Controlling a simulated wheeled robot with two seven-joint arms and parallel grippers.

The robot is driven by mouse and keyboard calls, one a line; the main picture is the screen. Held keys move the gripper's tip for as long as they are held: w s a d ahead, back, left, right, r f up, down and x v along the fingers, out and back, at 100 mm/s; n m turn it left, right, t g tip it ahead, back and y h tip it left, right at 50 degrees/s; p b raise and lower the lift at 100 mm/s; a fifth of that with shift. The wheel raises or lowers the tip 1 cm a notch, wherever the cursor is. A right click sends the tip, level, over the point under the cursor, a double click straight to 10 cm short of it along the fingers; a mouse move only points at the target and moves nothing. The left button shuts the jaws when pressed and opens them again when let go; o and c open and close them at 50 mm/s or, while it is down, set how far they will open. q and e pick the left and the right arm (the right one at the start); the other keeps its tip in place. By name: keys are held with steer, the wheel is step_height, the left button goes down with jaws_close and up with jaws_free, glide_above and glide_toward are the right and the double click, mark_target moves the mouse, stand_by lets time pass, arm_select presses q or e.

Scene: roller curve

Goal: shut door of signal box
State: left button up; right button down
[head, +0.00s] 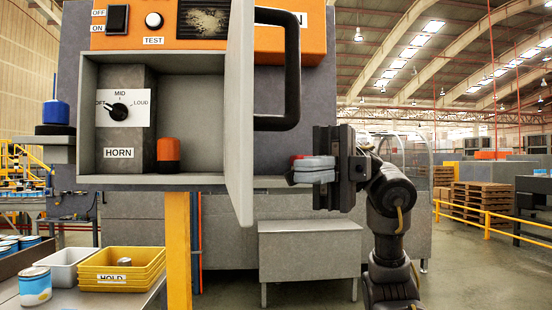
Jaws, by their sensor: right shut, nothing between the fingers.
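The signal box (88,120) is a grey open-fronted box with a dial marked MID and LOUD and a HORN label inside. Its door (240,110) stands open at the box's right side, seen nearly edge-on, with a black bar handle (292,75) on its right face. My right gripper (298,171) is to the right of the door and below the handle, pointing left. Its fingers are shut and empty, apart from the handle; whether the tips touch the door is hard to tell. My left gripper is not in view.
An orange-capped object (168,155) sits inside the box. An orange panel (135,32) with a switch and TEST knob is above. A yellow post (178,250) stands below. Yellow trays (120,268) and a can (35,286) are at lower left. A grey bench (310,250) is below my gripper.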

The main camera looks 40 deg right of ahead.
mark_target(253, 98)
steer(key=a, duration=0.1)
steer(key=w+a+p, duration=0.1)
steer(key=a+p, duration=0.1)
steer(key=shift+w+a, duration=0.2)
steer(key=shift+w, duration=0.2)
